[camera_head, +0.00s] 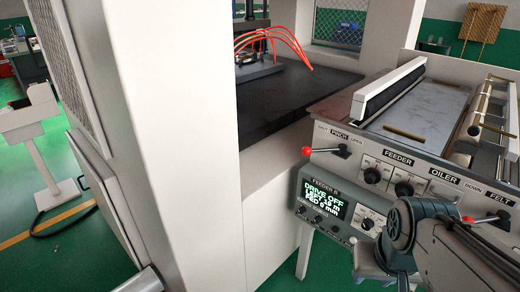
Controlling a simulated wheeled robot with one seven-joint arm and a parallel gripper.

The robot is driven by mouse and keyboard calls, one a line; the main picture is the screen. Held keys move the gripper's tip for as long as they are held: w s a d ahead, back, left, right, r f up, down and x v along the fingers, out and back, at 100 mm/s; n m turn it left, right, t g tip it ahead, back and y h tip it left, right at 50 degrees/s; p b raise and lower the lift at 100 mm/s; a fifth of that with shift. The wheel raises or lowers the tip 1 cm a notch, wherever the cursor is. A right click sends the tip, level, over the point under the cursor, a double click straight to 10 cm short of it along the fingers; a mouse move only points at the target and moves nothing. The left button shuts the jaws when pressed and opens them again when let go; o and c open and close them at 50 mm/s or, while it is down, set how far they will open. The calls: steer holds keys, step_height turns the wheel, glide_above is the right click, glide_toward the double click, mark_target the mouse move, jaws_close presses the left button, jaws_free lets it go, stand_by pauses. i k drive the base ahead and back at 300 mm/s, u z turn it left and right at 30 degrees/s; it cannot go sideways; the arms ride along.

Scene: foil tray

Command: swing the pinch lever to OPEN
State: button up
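The pinch lever has a red ball knob (307,151) on a dark arm, and its black pivot (343,152) sits on the sloped grey control panel of the feeder. The lever lies to the left, on the side of the left-hand label, which looks like SHUT. The PINCH label (340,134) is just above, and the OPEN label (356,141) is at upper right of the pivot. My arm is at the lower right, in front of the panel and well away from the knob. I cannot make out its gripper fingers.
A display box (326,204) reading DRIVE OFF is under the panel. FEEDER and OILER knobs (373,174) are right of the lever, and another red knob (468,219) is near FELT. A big white machine post (185,150) stands left. The air around the pinch knob looks clear.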

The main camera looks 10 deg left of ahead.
mark_target(342, 148)
steer(key=u, duration=0.35)
steer(key=k, duration=0.65)
steer(key=z, duration=0.6)
steer(key=i, duration=1.15)
steer(key=u, duration=0.65)
steer(key=i, duration=0.4)
steer(key=u, duration=0.25)
